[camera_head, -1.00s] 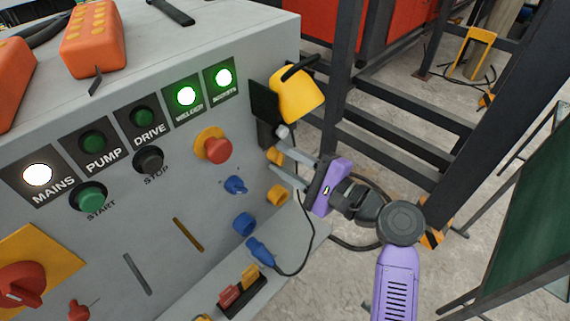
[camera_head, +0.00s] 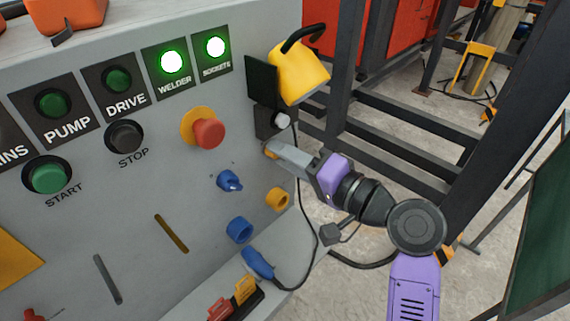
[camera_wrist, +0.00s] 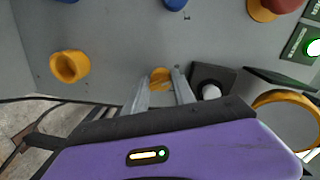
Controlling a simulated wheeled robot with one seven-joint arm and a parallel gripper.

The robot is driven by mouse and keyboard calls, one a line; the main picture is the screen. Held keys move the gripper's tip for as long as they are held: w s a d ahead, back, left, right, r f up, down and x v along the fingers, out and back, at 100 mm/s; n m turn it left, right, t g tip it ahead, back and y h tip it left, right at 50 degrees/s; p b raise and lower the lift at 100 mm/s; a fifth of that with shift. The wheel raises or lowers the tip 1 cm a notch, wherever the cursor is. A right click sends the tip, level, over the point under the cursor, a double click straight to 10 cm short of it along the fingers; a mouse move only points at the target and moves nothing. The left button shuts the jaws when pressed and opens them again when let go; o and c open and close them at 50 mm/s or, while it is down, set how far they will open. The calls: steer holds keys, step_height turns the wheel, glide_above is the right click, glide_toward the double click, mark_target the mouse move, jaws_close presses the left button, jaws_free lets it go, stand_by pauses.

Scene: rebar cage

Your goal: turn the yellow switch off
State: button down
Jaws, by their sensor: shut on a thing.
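The yellow switch (camera_head: 270,152) is a small knob on the right part of the grey panel face, mostly hidden by my fingers in the head view. In the wrist view the yellow switch (camera_wrist: 160,74) shows between the fingertips. My gripper (camera_head: 277,150) reaches in from the right and is shut on the switch; the fingers also show in the wrist view (camera_wrist: 162,88). Which way the switch handle points is hard to tell. The green SOCKETS lamp (camera_head: 215,46) and the green WELDER lamp (camera_head: 171,62) are lit.
A yellow socket (camera_head: 277,198) sits just below the switch. A blue switch (camera_head: 229,181) and red emergency button (camera_head: 208,134) are to the left. A black box (camera_head: 268,122) and hanging yellow thing (camera_head: 299,76) are close above. A black cable (camera_head: 313,235) hangs below my gripper.

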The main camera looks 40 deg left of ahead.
steer(key=shift+n+b, duration=0.8)
steer(key=shift+n, duration=0.3)
steer(key=shift+r, duration=0.1)
steer(key=c, duration=1.1)
jaws_free()
steer(key=d, duration=0.7)
steer(key=shift+s+d+r, duration=0.2)
steer(key=shift+s+d, duration=0.15)
steer(key=shift+d, duration=0.05)
